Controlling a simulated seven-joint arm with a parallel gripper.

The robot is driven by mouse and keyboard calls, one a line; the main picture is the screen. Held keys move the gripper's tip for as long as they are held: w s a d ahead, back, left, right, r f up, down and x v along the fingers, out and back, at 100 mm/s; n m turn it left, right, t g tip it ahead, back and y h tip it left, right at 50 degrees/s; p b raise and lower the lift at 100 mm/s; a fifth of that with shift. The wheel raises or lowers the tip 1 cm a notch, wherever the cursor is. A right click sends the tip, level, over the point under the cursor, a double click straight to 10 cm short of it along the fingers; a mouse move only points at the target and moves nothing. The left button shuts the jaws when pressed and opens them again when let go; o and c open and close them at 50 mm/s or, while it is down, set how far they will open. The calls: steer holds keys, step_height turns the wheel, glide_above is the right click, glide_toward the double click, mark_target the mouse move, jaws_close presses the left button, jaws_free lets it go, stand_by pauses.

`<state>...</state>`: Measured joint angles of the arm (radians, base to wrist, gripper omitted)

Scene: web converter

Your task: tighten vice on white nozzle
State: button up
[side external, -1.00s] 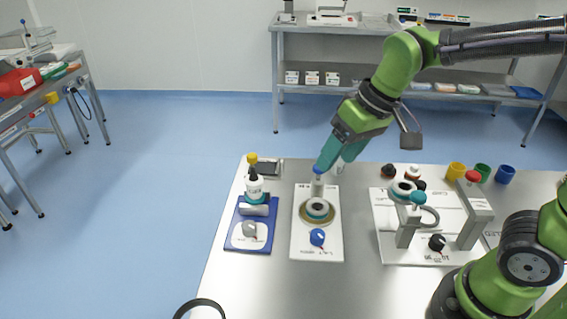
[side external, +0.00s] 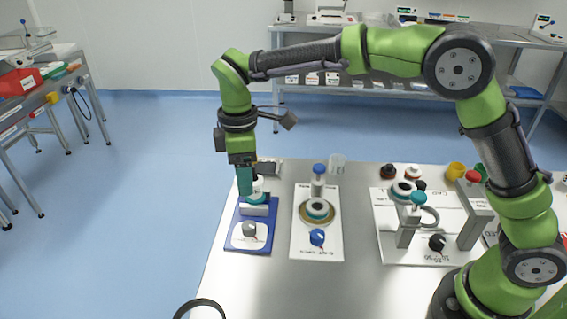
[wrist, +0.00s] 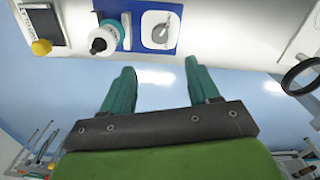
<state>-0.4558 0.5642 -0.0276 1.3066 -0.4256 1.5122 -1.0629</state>
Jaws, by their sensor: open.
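The white nozzle with a dark tip stands upright on the blue-edged base plate (side external: 230,240). In the wrist view the nozzle (wrist: 106,38) is at upper left, next to a light block (wrist: 127,31). That block, apparently part of the vice, also shows in the side view (side external: 255,210). A grey dial (side external: 249,229) sits in front of it, and the dial also shows in the wrist view (wrist: 160,31). My gripper (side external: 245,193) hides much of the nozzle in the side view. In the wrist view my gripper (wrist: 159,68) is open and empty, its fingers apart from the nozzle.
A white plate with a blue-knobbed station (side external: 318,205) stands to the right. A larger station with a grey post (side external: 474,222) stands further right. A dark-screened device (side external: 268,167) lies behind the blue-edged plate.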

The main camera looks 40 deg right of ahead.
mark_target(249, 225)
step_height(249, 225, down, 14)
steer(key=shift+r, duration=0.15)
stand_by(0.3)
steer(key=c, duration=1)
steer(key=shift+c, duration=0.2)
